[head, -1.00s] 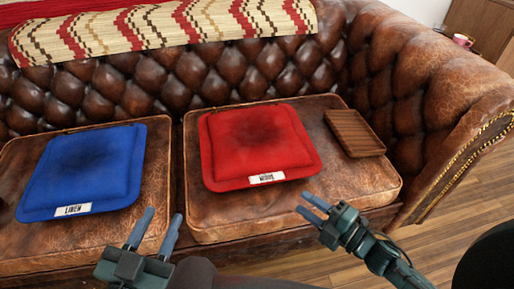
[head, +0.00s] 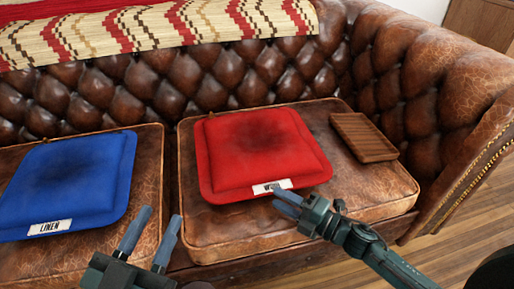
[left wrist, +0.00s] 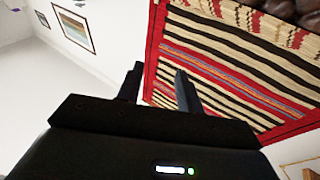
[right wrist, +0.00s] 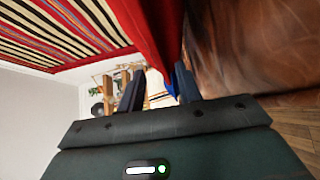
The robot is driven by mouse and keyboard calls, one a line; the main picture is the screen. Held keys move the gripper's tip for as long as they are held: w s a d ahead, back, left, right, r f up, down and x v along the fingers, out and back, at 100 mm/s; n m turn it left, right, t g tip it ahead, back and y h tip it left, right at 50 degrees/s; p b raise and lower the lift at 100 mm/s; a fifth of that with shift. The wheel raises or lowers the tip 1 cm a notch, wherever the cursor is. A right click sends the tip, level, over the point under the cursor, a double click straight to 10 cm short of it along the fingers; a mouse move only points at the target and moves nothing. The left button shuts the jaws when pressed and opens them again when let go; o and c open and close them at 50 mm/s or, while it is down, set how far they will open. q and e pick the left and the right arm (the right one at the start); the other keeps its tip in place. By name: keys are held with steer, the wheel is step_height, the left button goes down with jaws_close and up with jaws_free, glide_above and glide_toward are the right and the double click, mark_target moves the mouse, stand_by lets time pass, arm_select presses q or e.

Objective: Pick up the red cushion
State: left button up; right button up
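The red cushion (head: 258,145) lies flat on the right seat of the brown leather sofa, with a white label on its front edge. My right gripper (head: 277,199) is open at that front edge, close to the label. In the right wrist view the red cushion (right wrist: 160,30) reaches down toward the gap between the fingers (right wrist: 160,90). I cannot tell whether they touch it. My left gripper (head: 156,228) is open and empty in front of the sofa, left of the red cushion; its spread fingers also show in the left wrist view (left wrist: 157,88).
A blue cushion (head: 70,175) labelled LINEN lies on the left seat. A brown slatted wooden tray (head: 363,137) lies right of the red cushion. The sofa's armrest (head: 455,115) rises at the right. A patterned blanket (head: 150,32) covers the backrest. Wood floor (head: 455,250) shows at lower right.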

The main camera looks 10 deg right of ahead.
mark_target(269, 194)
steer(key=b+x, duration=0.1)
steer(key=x, duration=0.3)
steer(key=shift+a+f, duration=0.1)
steer(key=shift+w+a, duration=0.15)
steer(key=shift+a, duration=0.05)
arm_select(q)
steer(key=shift+w+r+m+t+h, duration=0.25)
steer(key=shift+r+m+t+h, duration=0.05)
steer(key=shift+r+h, duration=0.15)
arm_select(e)
jaws_close()
steer(key=shift+r, duration=0.2)
